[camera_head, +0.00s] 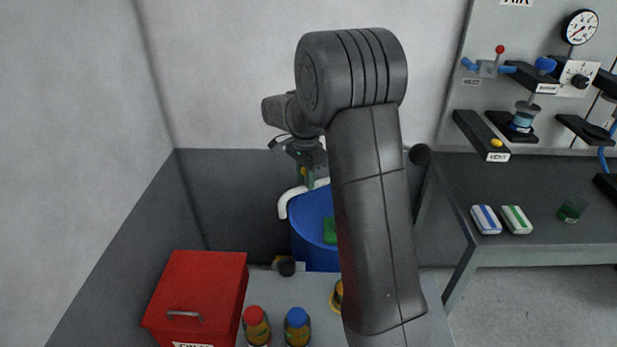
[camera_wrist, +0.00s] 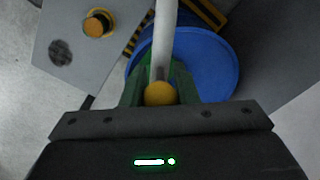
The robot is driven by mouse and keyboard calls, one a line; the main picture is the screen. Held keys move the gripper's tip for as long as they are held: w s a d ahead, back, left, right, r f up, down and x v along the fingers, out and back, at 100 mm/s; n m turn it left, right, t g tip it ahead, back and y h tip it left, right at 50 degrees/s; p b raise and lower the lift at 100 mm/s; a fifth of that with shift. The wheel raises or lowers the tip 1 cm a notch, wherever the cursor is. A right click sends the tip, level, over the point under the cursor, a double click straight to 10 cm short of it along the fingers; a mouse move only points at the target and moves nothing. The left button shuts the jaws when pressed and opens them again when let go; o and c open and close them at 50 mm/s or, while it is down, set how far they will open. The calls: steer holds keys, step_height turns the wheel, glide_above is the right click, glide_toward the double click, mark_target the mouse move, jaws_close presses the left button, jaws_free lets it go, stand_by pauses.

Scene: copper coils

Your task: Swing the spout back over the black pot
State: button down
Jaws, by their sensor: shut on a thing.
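The white spout (camera_head: 290,198) reaches left from my gripper (camera_head: 308,170) in the head view, and its end bends down at the left rim of a blue drum. In the wrist view the spout (camera_wrist: 163,40) runs up from between my green fingers (camera_wrist: 160,90). A yellow knob (camera_wrist: 160,94) sits between them, and my gripper is shut on the spout there. A small dark round thing (camera_head: 285,266) stands left of the drum's foot; I cannot tell whether it is the black pot. My arm hides part of the drum and the bench.
The blue drum (camera_head: 312,235) is below my gripper. A red box (camera_head: 197,295), a red-capped bottle (camera_head: 256,328) and a blue-capped bottle (camera_head: 297,328) stand in front. An orange button (camera_wrist: 97,26) shows in the wrist view. A dark table (camera_head: 500,185) stands right.

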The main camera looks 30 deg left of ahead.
steer(key=shift+w+a+r, duration=0.1)
stand_by(0.3)
steer(key=c, duration=1.2)
jaws_free()
steer(key=shift+o, duration=0.2)
step_height(320, 180, up, 14)
steer(key=shift+f, duration=0.3)
step_height(320, 180, down, 14)
steer(key=shift+r, duration=0.15)
